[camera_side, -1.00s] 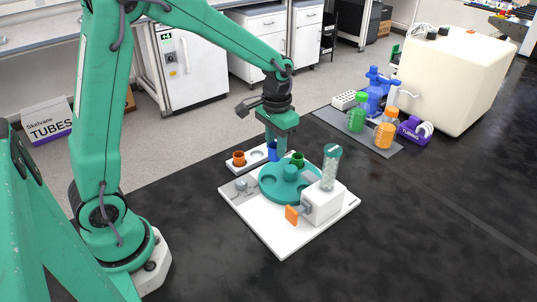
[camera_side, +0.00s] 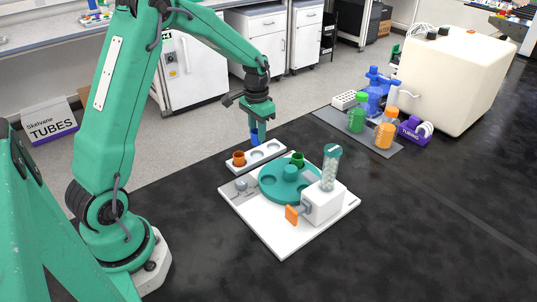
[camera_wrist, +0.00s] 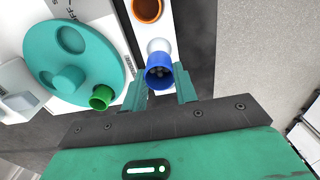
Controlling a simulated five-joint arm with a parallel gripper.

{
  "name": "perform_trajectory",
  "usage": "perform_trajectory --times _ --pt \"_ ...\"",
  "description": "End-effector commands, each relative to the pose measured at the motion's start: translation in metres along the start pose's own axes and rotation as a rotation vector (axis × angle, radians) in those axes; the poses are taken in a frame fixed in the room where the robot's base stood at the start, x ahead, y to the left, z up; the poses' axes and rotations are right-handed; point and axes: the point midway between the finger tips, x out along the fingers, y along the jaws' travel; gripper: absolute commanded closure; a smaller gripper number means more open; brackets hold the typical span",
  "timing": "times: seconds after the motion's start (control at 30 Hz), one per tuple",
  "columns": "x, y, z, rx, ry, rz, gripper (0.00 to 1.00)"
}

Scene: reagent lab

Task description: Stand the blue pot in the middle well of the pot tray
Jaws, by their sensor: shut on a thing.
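The blue pot (camera_side: 254,139) is held between the fingers of my gripper (camera_side: 259,132), above the far side of the white pot tray (camera_side: 235,168). In the wrist view the blue pot (camera_wrist: 159,79) sits between the two green fingers (camera_wrist: 160,88). The pot tray (camera_wrist: 167,22) also shows there, with a pale round well just beyond the pot. An orange pot (camera_side: 238,158) stands in the tray's left well; it also shows in the wrist view (camera_wrist: 147,9). The middle and right wells look empty. The blue pot hides part of the tray in the wrist view.
A teal turntable (camera_side: 275,189) with a green pot (camera_side: 298,158) stands on a white base (camera_side: 282,238) in front of the tray. A clear-walled tube (camera_side: 330,171) rises at its right. Bottles (camera_side: 385,133) stand on a grey mat further right. The black bench front is clear.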

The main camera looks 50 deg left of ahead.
Motion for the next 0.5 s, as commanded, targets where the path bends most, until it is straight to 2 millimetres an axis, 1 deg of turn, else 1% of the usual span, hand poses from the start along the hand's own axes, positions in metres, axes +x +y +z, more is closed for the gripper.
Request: perform_trajectory --times 0.5 --pt "0.026 0.001 0.001 0.000 -0.002 0.001 0.93"
